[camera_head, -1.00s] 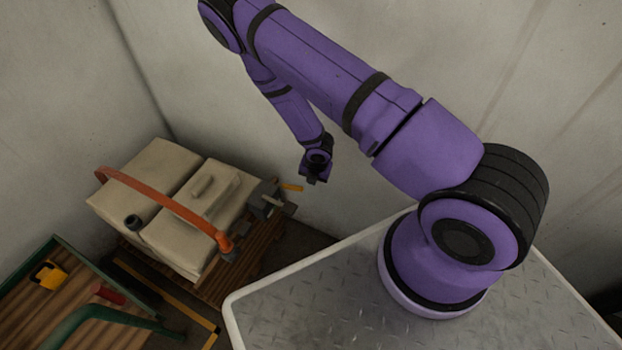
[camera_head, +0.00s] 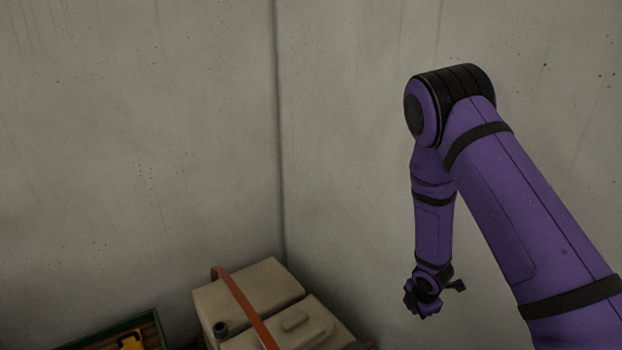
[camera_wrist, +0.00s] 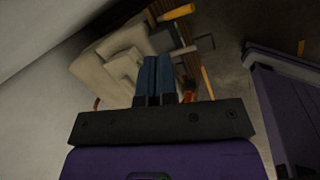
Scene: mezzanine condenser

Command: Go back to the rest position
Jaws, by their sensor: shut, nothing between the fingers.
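My gripper (camera_wrist: 153,82) shows in the wrist view with its two blue-grey fingers shut together and nothing between them. In the head view my purple arm hangs down from its elbow, and its dark wrist end is in front of the right wall. The gripper's fingers are too small to make out clearly there. The gripper is up in the air, apart from the beige container below and to its left.
A beige container (camera_head: 252,291) with an orange strap (camera_head: 243,307) stands in the corner. A green-edged wooden cart (camera_head: 97,339) with a yellow item (camera_head: 131,342) is at bottom left. Bare concrete walls (camera_head: 140,130) meet behind. The air around the arm is clear.

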